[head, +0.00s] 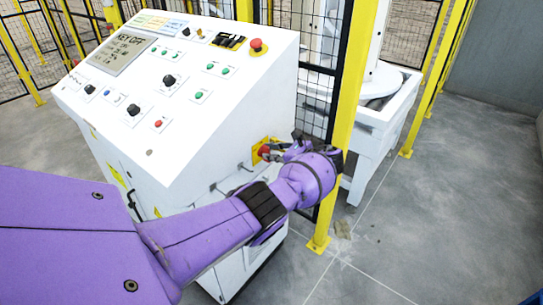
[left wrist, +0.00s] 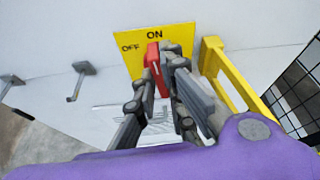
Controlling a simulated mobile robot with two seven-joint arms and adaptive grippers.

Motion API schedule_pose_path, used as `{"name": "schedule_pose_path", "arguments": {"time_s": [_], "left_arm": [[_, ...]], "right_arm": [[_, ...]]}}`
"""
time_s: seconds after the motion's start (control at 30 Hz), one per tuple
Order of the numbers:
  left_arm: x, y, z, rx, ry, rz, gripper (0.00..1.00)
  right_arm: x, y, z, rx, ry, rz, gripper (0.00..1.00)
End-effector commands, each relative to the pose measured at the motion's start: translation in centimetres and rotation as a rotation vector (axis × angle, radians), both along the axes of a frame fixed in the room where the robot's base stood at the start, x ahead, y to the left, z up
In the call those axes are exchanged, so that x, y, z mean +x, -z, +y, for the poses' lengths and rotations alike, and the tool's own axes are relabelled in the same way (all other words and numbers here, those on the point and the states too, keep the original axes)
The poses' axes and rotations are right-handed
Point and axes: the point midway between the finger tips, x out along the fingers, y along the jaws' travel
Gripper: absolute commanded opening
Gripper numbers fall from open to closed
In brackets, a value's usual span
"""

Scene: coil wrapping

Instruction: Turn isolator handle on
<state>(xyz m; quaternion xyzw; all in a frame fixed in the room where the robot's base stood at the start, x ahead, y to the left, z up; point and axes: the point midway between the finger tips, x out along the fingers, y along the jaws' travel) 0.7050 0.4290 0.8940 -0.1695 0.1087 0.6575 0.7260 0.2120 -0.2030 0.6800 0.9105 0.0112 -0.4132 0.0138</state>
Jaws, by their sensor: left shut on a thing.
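The red isolator handle (left wrist: 153,65) sits on a yellow plate (left wrist: 130,43) marked ON at the top and OFF at the left, on the side of the white control cabinet (head: 219,113). In the left wrist view the handle stands nearly upright, its top near the ON label. My left gripper (left wrist: 160,80) is shut on the handle, with a finger on each side of it. In the head view the left gripper (head: 284,150) is at the cabinet's right side, and the handle (head: 264,151) shows just left of it. My right gripper is not in view.
A yellow post (head: 349,110) with black mesh fencing stands close to the right of my left gripper. Metal hooks (left wrist: 80,70) stick out of the cabinet side left of the plate. A red emergency button (head: 256,45) is on the sloped panel. Open grey floor lies at the right.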

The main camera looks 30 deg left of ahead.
Motion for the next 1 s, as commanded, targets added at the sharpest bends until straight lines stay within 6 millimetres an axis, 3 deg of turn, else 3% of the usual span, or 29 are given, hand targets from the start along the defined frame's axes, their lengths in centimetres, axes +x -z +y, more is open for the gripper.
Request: {"name": "schedule_pose_path", "arguments": {"time_s": [0.3,0.8,0.83,0.93,1.0], "left_arm": [[0.12,0.02,0.01,0.01,0.0,0.104,0.0],[0.1,0.02,0.02,0.011,0.0,0.121,0.0],[0.1,0.02,0.02,0.011,0.0,0.121,0.13],[0.1,0.02,0.02,0.011,0.0,0.121,0.26],[0.1,0.03,0.02,0.01,0.0,0.12,0.29]], "right_arm": [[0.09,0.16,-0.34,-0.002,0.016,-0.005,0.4],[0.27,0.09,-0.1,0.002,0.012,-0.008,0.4],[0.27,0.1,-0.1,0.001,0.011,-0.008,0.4],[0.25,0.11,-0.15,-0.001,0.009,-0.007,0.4],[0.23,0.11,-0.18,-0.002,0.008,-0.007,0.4]]}}
